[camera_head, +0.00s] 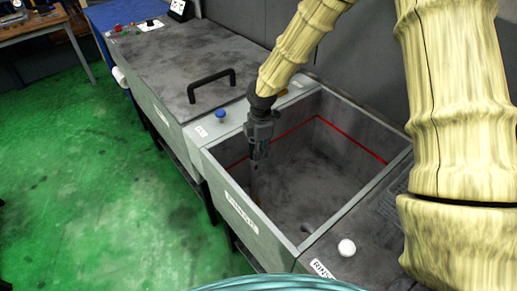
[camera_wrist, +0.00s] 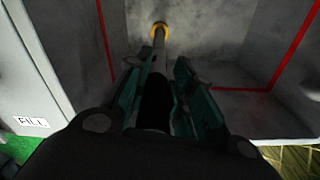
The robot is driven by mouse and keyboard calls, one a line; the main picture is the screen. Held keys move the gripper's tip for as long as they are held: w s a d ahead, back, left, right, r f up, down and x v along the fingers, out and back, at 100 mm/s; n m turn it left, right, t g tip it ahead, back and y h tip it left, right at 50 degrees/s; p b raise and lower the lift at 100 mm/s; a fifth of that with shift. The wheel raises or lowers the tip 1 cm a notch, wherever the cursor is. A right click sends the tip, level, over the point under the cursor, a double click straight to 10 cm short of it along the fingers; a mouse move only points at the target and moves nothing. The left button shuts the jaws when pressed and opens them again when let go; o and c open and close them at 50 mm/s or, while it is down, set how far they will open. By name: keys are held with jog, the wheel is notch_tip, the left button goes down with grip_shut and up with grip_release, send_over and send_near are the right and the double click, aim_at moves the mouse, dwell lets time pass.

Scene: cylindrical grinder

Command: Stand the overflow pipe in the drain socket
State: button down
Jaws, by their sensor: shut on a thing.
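The overflow pipe (camera_wrist: 161,50) is a slim grey tube, held between the fingers of my gripper (camera_head: 260,150). In the wrist view it runs away from the fingers (camera_wrist: 157,85) towards a yellow-orange ring (camera_wrist: 160,26) at the drain socket. Its far end overlaps the ring; I cannot tell whether it is inside the socket or just above it. In the head view my gripper points down into the open tank (camera_head: 345,205), near its left wall. The pipe (camera_head: 254,182) shows faintly below it, and its lower end is hard to make out.
A red line runs around the tank's inner walls. A grey lid with a black handle (camera_head: 211,84) lies left of the tank. A blue knob (camera_head: 220,115) stands on the ledge between, and a white knob (camera_head: 346,247) on the front right ledge.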

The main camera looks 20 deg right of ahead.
jog(key=shift+f+b, duration=1.3)
jog(key=shift+f, duration=0.85)
dwell(1.7)
jog(key=c, duration=0.7)
grip_release()
jog(key=shift+r, duration=0.15)
notch_tip(320, 180, up, 10)
jog(key=p, duration=0.6)
jog(key=shift+p, duration=0.3)
dwell(0.6)
dwell(0.5)
